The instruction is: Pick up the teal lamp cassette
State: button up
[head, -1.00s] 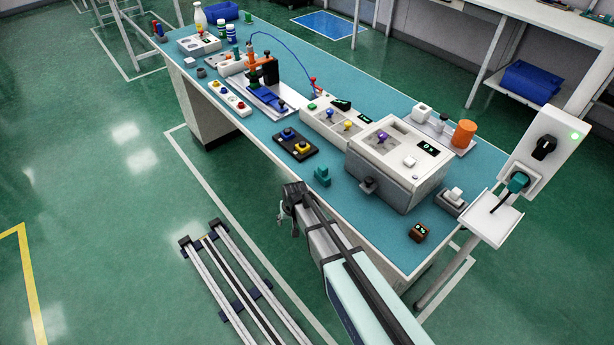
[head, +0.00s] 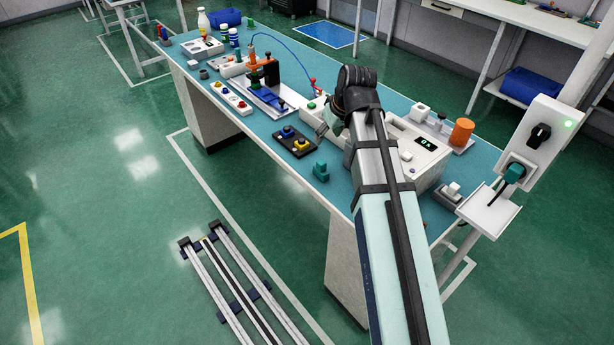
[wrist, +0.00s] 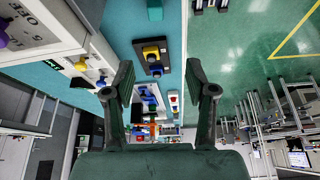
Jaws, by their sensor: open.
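The teal lamp cassette (head: 321,171) is a small stepped teal block on the blue-green table top near its front edge, right of the black block with blue and yellow buttons. A teal block that looks like it shows at the top edge of the wrist view (wrist: 155,10), cut off. My gripper (wrist: 160,75) is open and empty, its two dark fingers apart. In the head view my gripper (head: 325,127) is partly hidden by my wrist and hangs above the table, beyond the cassette and not touching it.
The black button block (head: 294,141) lies left of the cassette. The large grey-white box (head: 420,163) stands right of it, partly hidden behind my arm. A grey panel (head: 530,140) with a plugged teal connector stands at the table's right end. Bare table surrounds the cassette.

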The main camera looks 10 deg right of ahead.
jog(key=s+d+r, duration=0.1)
jog(key=s+d, duration=0.1)
jog(key=p, duration=0.2)
send_near(322, 162)
jog(key=x, duration=0.4)
jog(key=shift+w+a+f, duration=0.1)
jog(key=shift+a+f, duration=0.1)
jog(key=shift+f, duration=0.1)
jog(key=shift+p+x, duration=0.85)
jog(key=shift+x, duration=2)
grip_shut()
